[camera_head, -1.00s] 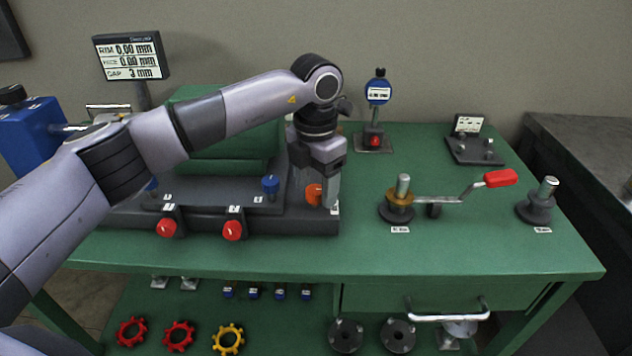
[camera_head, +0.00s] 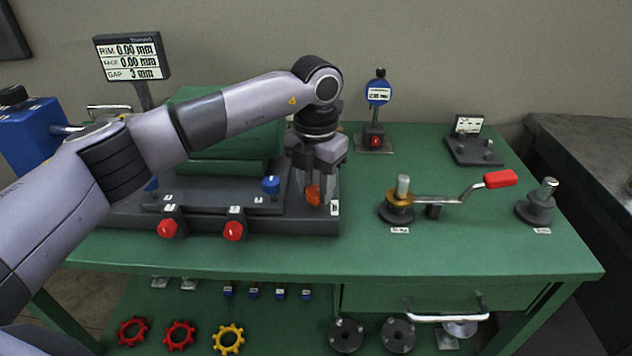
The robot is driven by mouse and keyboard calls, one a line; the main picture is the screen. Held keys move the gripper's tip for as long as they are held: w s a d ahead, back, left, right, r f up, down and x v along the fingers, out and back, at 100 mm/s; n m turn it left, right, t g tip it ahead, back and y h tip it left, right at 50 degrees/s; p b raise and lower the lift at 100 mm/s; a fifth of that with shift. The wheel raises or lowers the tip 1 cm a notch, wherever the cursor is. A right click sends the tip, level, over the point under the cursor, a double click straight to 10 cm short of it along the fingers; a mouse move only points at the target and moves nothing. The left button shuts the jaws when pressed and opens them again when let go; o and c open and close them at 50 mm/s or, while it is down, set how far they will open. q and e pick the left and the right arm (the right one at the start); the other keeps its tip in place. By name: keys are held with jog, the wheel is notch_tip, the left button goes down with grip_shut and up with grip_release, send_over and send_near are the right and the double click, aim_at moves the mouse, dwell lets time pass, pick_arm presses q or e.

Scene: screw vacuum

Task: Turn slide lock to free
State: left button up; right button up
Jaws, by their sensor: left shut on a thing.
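My left gripper (camera_head: 313,200) points down at the right end of the dark base on the green bench. It is shut on a small orange knob (camera_head: 313,194), which I take to be the slide lock; the fingers hide part of it. A small white label (camera_head: 335,208) sits just right of the fingers, too small to read. My right gripper is not in view.
Two red knobs (camera_head: 167,228) stand on the base's front edge, and a blue knob (camera_head: 271,185) is left of my gripper. A red-handled crank (camera_head: 500,179) lies to the right. A dial gauge (camera_head: 378,95) stands behind.

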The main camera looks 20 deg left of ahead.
pick_arm(q)
jog(key=n, duration=0.4)
jog(key=shift+r+n+p, duration=0.1)
jog(key=shift+n+p, duration=0.2)
jog(key=shift+p, duration=0.05)
jog(key=n, duration=0.3)
jog(key=shift+a+n+p, duration=0.1)
jog(key=shift+n+p, duration=0.2)
jog(key=shift+n, duration=0.1)
jog(key=n, duration=0.4)
jog(key=shift+p, duration=0.4)
jog(key=n, duration=0.2)
jog(key=shift+n, duration=0.3)
jog(key=shift+n+p, duration=0.3)
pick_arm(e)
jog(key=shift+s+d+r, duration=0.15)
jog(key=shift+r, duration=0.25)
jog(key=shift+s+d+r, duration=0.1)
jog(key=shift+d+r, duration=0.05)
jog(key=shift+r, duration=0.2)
pick_arm(q)
jog(key=o, duration=1)
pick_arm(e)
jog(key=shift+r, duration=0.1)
pick_arm(q)
jog(key=shift+o, duration=0.2)
